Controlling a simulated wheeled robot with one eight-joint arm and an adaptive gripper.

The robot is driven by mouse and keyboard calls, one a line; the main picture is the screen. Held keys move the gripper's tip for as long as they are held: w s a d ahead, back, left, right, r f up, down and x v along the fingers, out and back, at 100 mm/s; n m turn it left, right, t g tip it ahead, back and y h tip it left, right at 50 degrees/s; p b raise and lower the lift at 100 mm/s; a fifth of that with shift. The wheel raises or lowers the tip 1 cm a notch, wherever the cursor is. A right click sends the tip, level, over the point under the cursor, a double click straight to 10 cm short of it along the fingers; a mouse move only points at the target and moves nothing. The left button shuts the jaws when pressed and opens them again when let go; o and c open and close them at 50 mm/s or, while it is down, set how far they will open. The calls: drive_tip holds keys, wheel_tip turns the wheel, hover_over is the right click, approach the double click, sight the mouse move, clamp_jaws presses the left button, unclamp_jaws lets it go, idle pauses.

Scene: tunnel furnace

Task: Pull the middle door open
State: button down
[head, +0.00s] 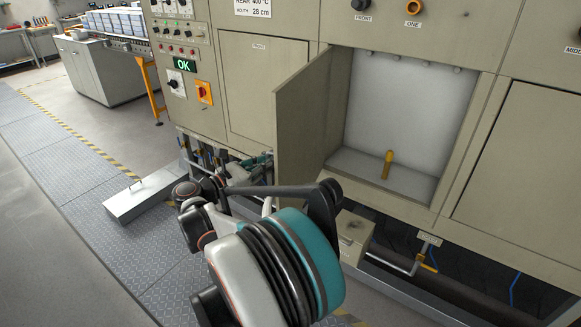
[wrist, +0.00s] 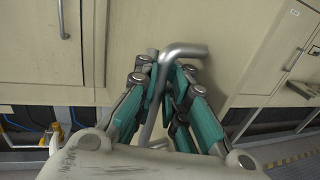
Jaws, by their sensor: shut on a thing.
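The middle door (head: 303,120) is a beige panel standing open, swung outward from the left side of its opening. Its inner face shows in the head view; its outer face (wrist: 235,45) fills the middle of the wrist view. A bent grey metal handle (wrist: 184,50) sticks out from the door. My gripper (wrist: 163,85), with teal-padded fingers, is shut around this handle. In the head view my gripper (head: 252,168) is low on the left side of the door, partly hidden by my arm and the door edge.
The open compartment (head: 405,110) has pale walls and an upright yellow-brown piece (head: 387,165) on its floor. A control panel (head: 185,70) with a green OK display is at left. A metal box (head: 145,195) lies on the floor. Pipes (head: 400,262) run below the furnace.

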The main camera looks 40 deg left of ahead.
drive_tip(key=shift+s+a, duration=0.2)
drive_tip(key=shift+a, duration=0.45)
drive_tip(key=shift+s+a, duration=0.15)
drive_tip(key=shift+a, duration=0.45)
drive_tip(key=c, duration=1.9)
unclamp_jaws()
drive_tip(key=v, duration=1.2)
